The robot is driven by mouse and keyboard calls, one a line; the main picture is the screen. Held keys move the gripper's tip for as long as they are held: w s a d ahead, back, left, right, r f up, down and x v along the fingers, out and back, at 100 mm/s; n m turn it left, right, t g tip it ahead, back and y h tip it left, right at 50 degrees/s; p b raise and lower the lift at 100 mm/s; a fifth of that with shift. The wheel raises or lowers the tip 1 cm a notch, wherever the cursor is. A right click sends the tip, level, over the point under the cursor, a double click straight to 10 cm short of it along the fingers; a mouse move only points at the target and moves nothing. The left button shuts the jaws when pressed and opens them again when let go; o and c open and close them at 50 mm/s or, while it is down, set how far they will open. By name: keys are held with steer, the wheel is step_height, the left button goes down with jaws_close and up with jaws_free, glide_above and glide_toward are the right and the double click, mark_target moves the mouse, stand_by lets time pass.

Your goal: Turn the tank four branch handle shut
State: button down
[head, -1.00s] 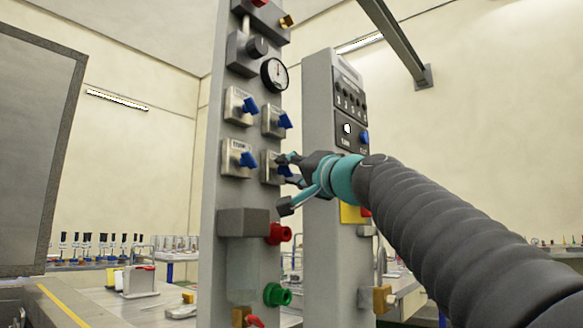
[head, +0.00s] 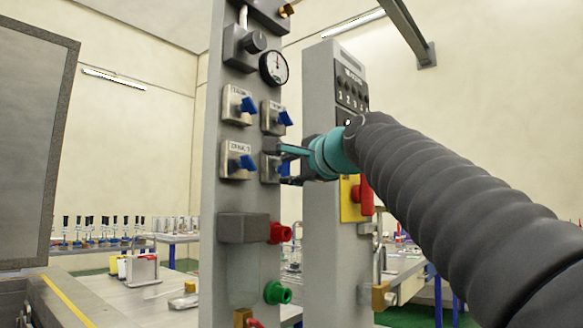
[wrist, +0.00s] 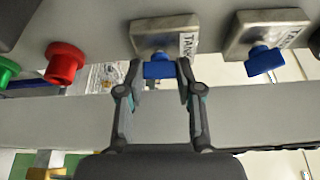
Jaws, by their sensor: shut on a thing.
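The held blue branch handle (wrist: 158,70) sits on a metal valve block (wrist: 150,30) labelled "TANK"; its number is not readable. In the head view this is the lower right block (head: 267,172) of a two-by-two group, and its handle is mostly hidden by my gripper. My gripper (head: 285,165) reaches it from the right. In the wrist view, my gripper's fingers (wrist: 159,75) are shut on the handle from both sides. The handle lies straight across between them.
Three similar blue handles sit close by: upper left (head: 247,105), upper right (head: 284,118) and lower left (head: 246,162). A round gauge (head: 273,67) is above. Red (head: 280,232) and green (head: 277,293) fittings stick out below. A second grey column (head: 325,230) stands behind my gripper.

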steer(key=shift+r+m+g, duration=0.1)
steer(key=shift+m+g, duration=0.65)
steer(key=shift+m, duration=0.8)
steer(key=shift+r+m+g, duration=0.1)
steer(key=shift+m+g, duration=0.65)
steer(key=shift+m, duration=0.8)
steer(key=shift+f, duration=0.1)
steer(key=c, duration=0.8)
jaws_free()
steer(key=shift+o, duration=0.2)
steer(key=v, duration=1.2)
